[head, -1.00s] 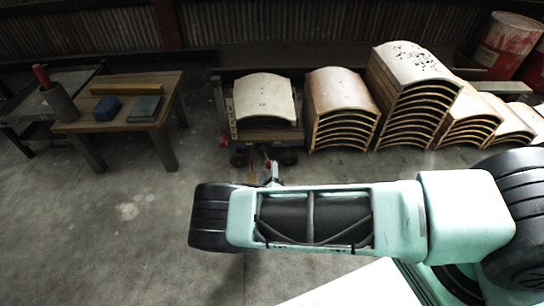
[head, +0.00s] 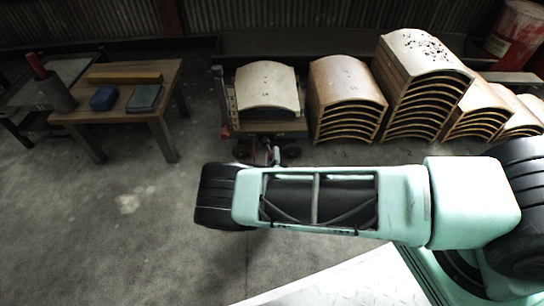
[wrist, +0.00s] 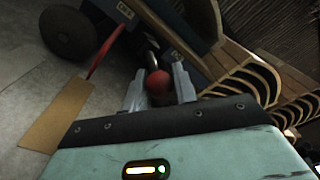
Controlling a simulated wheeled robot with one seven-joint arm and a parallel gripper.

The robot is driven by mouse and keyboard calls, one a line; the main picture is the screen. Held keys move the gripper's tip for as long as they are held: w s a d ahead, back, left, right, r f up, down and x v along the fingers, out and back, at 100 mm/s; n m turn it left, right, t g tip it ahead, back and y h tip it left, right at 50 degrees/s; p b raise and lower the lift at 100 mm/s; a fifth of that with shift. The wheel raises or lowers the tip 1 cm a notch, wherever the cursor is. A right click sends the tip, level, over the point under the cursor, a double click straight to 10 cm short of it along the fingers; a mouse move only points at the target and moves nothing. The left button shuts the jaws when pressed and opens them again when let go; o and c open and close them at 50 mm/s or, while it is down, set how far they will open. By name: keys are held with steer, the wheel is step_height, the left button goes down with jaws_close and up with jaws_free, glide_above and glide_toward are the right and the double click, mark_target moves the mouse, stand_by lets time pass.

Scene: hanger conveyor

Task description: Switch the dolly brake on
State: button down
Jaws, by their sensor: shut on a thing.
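The dolly (head: 265,128) stands in the head view under a pale curved panel (head: 268,85), with dark wheels near the floor. In the wrist view, a red ball knob (wrist: 158,82) on a short dark lever sits between the grey fingers of my gripper (wrist: 158,88). The gripper is shut on the knob, at the dolly's near side. My gripper also shows small in the head view (head: 275,156), its contact partly hidden by my arm. Whether this lever is the brake, and its setting, I cannot tell.
Stacks of curved panels (head: 345,95) stand right of the dolly. A wooden table (head: 125,115) is at the left; floor between is clear.

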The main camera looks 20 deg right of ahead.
steer(key=shift+d+r+n+y+p, duration=0.2)
steer(key=shift+d+n+y+p, duration=0.15)
steer(key=shift+n+y+p, duration=0.35)
steer(key=shift+f+t+y+p, duration=0.2)
steer(key=shift+t+y+p, duration=0.1)
steer(key=c, duration=1.1)
jaws_free()
